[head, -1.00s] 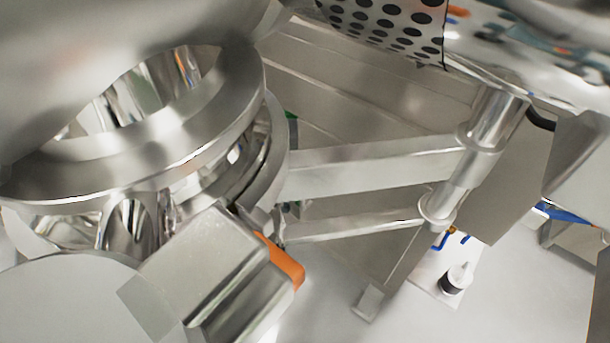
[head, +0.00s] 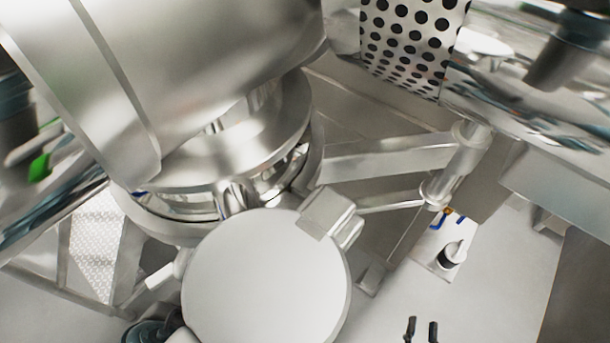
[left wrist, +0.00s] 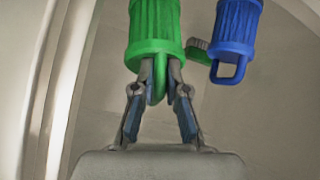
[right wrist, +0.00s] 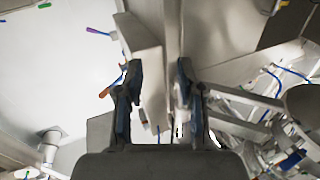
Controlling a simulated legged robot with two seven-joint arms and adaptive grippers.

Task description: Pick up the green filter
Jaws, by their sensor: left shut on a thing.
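The green filter (left wrist: 154,30) is a ribbed green cylinder with a loop at its lower end, in the left wrist view. My left gripper (left wrist: 160,68) is shut on that loop, with one finger on each side. In the head view I cannot make out the left gripper. My right gripper (right wrist: 158,82) is open in the right wrist view, and its dark fingertips (head: 422,328) show apart at the bottom of the head view. Whether anything behind them lies between the fingers is unclear, but they touch nothing visible.
A blue filter (left wrist: 237,30) with a similar loop is just right of the green one. A large steel vessel (head: 215,75) with a flange and a pale round disc (head: 265,280) fills the head view's left. A perforated panel (head: 410,45) is at the top.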

